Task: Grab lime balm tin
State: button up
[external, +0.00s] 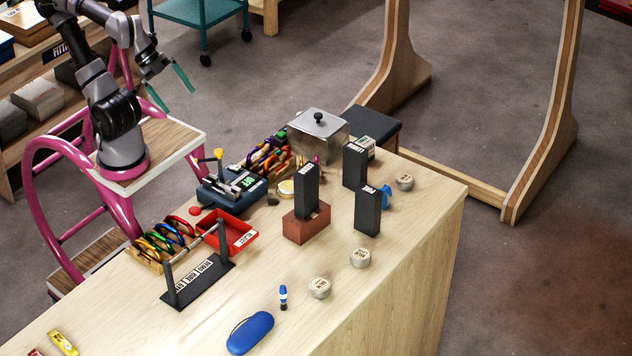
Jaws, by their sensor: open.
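Several small round silvery tins stand on the wooden table: one at the front (319,288), one a little behind and to the right (360,258), and one near the right back edge (404,182). Their lid labels are too small to read, so I cannot tell which is the lime balm tin. My gripper (180,99) has teal fingers spread apart and empty. It is raised at the upper left, well away from all the tins.
Dark upright blocks (368,211) stand between the tins, one on a red brick (306,225). A black rack (205,279), red tray (230,236), blue scale (232,190) and lidded metal box (318,136) take up the left and back. A blue case (250,333) lies in front.

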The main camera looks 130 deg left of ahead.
aim_at(361, 253)
jog(key=shift+r, duration=0.1)
